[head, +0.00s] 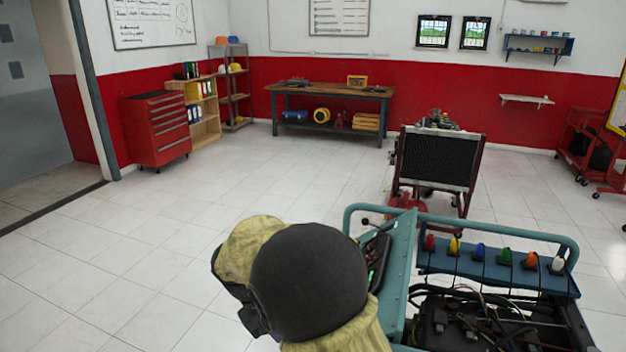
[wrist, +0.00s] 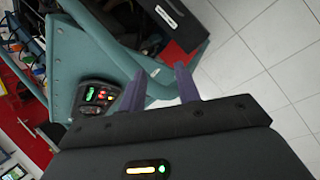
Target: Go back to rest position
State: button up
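My gripper (wrist: 158,88) shows in the wrist view with its two purple fingers apart and nothing seen held between them. The teal engine trainer (wrist: 75,50) lies beyond the fingers, and its tube frame passes behind them; I cannot tell whether they touch it. A small control panel (wrist: 97,95) with lit green and red marks is just left of the fingers. In the head view my arm, with a black joint and yellowish cover, is bent in front of the trainer (head: 400,285) and covers part of its panel (head: 376,262). The fingers are hidden there.
The trainer's rail holds several coloured plugs (head: 479,252). A radiator stand (head: 437,160) is behind it. A red tool cabinet (head: 156,130), a shelf (head: 204,110) and a workbench (head: 330,92) stand along the back. The tiled floor (head: 110,250) at left is clear.

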jog(key=s+d+m+y, duration=0.1)
jog(key=s+d+m, duration=0.1)
jog(key=d, duration=0.4)
jog(key=s+d+m+t+y, duration=0.1)
jog(key=s+d+m+y, duration=0.1)
jog(key=s+d, duration=0.3)
jog(key=s+d+m+t+y, duration=0.1)
jog(key=s+d, duration=0.3)
jog(key=d, duration=0.5)
jog(key=shift+d+f+m+y, duration=0.15)
jog(key=shift+f+m+y, duration=0.4)
jog(key=shift+m, duration=0.25)
jog(key=shift+r, duration=0.1)
